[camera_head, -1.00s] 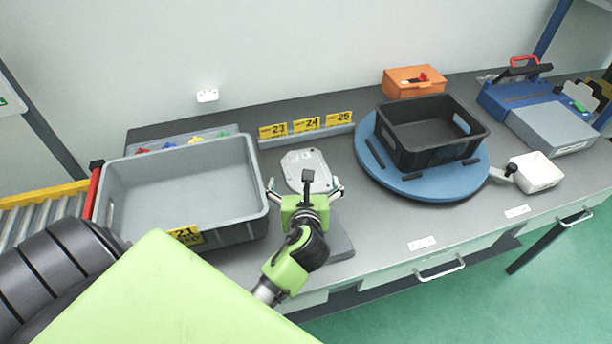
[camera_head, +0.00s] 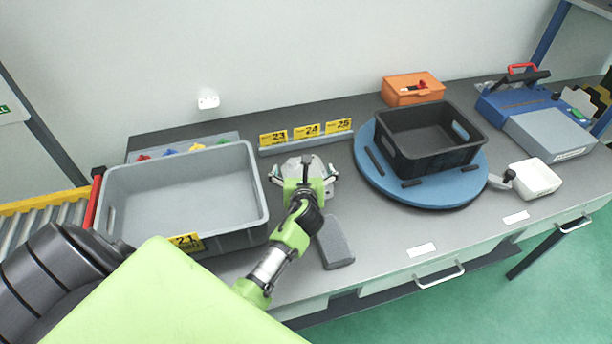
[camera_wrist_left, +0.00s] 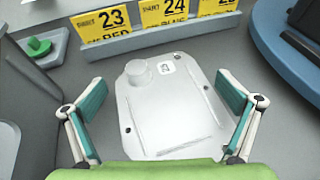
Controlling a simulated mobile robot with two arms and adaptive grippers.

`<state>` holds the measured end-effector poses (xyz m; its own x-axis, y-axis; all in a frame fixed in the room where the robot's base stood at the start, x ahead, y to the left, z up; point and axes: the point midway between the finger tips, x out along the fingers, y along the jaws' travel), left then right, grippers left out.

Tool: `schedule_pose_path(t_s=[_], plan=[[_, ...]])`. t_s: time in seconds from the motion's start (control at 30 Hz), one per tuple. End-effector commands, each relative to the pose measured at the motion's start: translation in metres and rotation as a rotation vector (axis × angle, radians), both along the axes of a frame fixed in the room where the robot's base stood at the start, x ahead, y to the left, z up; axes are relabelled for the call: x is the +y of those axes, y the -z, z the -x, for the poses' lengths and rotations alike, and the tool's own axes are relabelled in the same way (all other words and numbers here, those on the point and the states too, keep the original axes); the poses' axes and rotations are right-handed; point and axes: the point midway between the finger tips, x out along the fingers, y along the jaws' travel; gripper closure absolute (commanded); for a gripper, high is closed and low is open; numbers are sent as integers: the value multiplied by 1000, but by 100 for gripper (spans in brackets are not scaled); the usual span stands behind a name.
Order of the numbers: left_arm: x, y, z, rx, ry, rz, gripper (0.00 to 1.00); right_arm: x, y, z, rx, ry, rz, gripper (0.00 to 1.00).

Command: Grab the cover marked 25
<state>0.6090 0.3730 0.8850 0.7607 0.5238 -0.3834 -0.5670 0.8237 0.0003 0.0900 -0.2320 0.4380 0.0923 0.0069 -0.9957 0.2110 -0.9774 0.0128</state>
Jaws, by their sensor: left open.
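A silver-grey cast cover (camera_wrist_left: 170,115) lies flat on the grey bench, with a round boss and a small white label; the label's number is too small to read surely. In the head view the cover (camera_head: 297,162) is mostly hidden by my left gripper (camera_head: 303,172). In the left wrist view my left gripper (camera_wrist_left: 163,100) is open, with one teal-padded finger on each side of the cover and a gap on both sides. The gripper holds nothing. My right gripper is not in view.
A rail behind the cover carries yellow cards 23, 24 and 25 (camera_head: 338,125). A grey bin (camera_head: 228,222) stands left. A black crate (camera_head: 440,162) sits on a blue turntable (camera_head: 372,180) at right. A dark grey block (camera_head: 336,243) lies near the front edge.

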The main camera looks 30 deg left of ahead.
Motion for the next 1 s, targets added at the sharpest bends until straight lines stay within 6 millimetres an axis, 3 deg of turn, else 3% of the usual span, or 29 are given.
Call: schedule_pose_path(t_s=[0.3, 0.47, 0.93, 1.0], plan=[[4, 3, -5, -1, 0, -1, 0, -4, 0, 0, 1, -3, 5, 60], [4, 3, -5, 1, 0, -1, 39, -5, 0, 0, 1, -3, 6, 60], [4, 0, -4, 3, -1, -2, 41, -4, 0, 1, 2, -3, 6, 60], [5, -5, -5, 2, -1, -3, 52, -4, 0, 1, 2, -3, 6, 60]])
